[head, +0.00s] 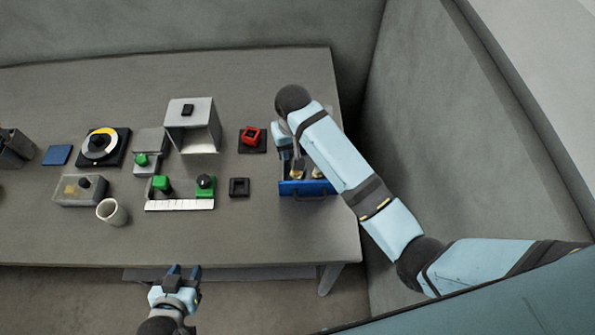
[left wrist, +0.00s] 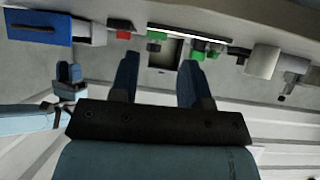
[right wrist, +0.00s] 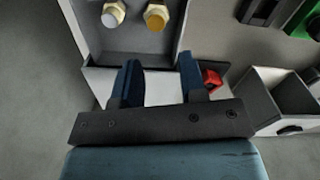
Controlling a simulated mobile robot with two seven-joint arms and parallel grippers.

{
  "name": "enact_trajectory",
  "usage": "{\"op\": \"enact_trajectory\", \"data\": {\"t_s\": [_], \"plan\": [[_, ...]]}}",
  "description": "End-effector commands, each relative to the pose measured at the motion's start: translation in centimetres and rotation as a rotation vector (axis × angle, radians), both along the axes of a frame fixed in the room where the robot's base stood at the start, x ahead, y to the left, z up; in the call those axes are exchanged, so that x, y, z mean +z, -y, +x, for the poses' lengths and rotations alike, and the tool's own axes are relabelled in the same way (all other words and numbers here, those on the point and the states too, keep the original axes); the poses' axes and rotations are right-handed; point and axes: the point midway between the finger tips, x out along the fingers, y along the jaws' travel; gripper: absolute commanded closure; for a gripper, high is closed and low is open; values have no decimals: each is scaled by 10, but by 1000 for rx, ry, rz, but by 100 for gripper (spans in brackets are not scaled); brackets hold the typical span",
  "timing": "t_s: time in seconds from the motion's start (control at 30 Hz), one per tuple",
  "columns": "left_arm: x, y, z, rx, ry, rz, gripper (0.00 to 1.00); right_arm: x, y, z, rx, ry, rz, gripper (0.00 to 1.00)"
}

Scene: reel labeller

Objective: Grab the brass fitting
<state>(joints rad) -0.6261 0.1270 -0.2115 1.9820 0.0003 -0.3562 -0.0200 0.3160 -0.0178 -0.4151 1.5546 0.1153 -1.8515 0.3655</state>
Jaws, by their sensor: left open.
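A blue-fronted drawer (head: 307,188) is open at the right of the table; its pale wall (right wrist: 78,28) shows in the right wrist view. Two hex fittings stand inside it. One has a golden brass end (right wrist: 156,18), and the other has a whitish end (right wrist: 113,15). In the head view they are small and partly crowded by my right arm. My right gripper (right wrist: 160,78) is open and empty, above the drawer's back part, apart from both fittings. My left gripper (head: 184,270) is open and empty off the table's front edge; its fingers (left wrist: 159,82) show in its wrist view.
A red part on a black base (head: 252,140) sits left of the drawer. A grey box-like stand (head: 193,135), a black square frame (head: 239,187), green-topped parts on a white strip (head: 180,205) and a white cup (head: 111,211) lie further left. A wall rises at the right.

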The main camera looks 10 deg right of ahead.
Motion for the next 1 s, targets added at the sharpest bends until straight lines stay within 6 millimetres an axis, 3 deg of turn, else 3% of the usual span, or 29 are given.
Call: {"op": "enact_trajectory", "data": {"t_s": [0.1, 0.37, 0.53, 0.7, 0.97, 1.0], "plan": [[3, -2, 0, -1, 1, 4, 57, -22, 1, -1, 0, -3, -1, 62], [5, -2, 0, -1, 1, 4, 57, -42, 1, -1, 0, 0, -1, 62], [14, -3, 0, 7, -1, -1, 57, -65, 5, -5, 0, -3, -3, 62], [10, 0, 0, 30, -15, -20, 57, -87, 4, -4, 0, -1, -1, 62], [5, 0, 1, 32, -20, -21, 57, -90, 4, -4, 0, 2, 0, 62], [5, 0, 1, 32, -19, -20, 57, -90, 4, -4, 0, 2, 0, 66]]}}
